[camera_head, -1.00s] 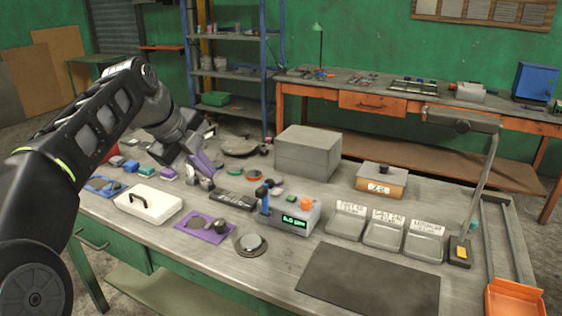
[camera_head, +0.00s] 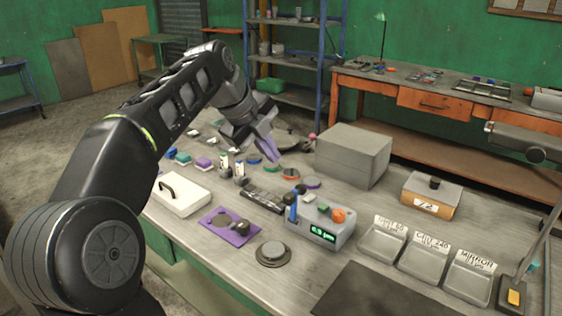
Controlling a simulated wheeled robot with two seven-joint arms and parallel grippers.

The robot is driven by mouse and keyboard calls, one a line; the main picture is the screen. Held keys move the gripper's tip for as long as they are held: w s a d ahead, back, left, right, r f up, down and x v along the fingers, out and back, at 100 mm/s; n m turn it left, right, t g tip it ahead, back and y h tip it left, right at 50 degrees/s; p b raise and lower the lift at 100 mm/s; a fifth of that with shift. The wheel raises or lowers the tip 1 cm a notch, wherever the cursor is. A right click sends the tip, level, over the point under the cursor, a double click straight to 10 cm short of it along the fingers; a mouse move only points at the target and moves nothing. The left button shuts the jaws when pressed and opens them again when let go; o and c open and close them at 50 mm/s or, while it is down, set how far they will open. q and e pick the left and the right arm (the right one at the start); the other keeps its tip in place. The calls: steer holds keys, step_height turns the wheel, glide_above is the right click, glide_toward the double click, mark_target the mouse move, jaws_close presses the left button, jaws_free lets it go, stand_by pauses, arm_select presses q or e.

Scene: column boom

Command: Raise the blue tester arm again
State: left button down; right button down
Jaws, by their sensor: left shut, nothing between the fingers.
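The tester (camera_head: 322,236) is a grey box with a lit green display and an orange knob, standing mid-bench. Its blue tester arm (camera_head: 292,208) is at the box's left end. The arm looks fairly upright, but its exact angle is hard to tell at this size. My left gripper (camera_head: 272,150) has purple fingers, is shut and empty, and hangs above the bench behind and left of the tester, apart from the blue arm. My right gripper is out of view.
A large grey block (camera_head: 353,154) stands behind the tester. A white case (camera_head: 182,194), a purple plate (camera_head: 229,227) and a round dark disc (camera_head: 272,254) lie left and in front. Labelled trays (camera_head: 424,256) are on the right. Several small coloured parts lie behind.

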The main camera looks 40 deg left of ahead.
mark_target(300, 186)
arm_select(q)
steer(key=x, duration=0.4)
steer(key=p+x, duration=0.1)
steer(key=x, duration=0.3)
steer(key=w+x, duration=0.1)
steer(key=x, duration=0.4)
steer(key=shift+d+r, duration=0.1)
steer(key=shift+r, duration=0.15)
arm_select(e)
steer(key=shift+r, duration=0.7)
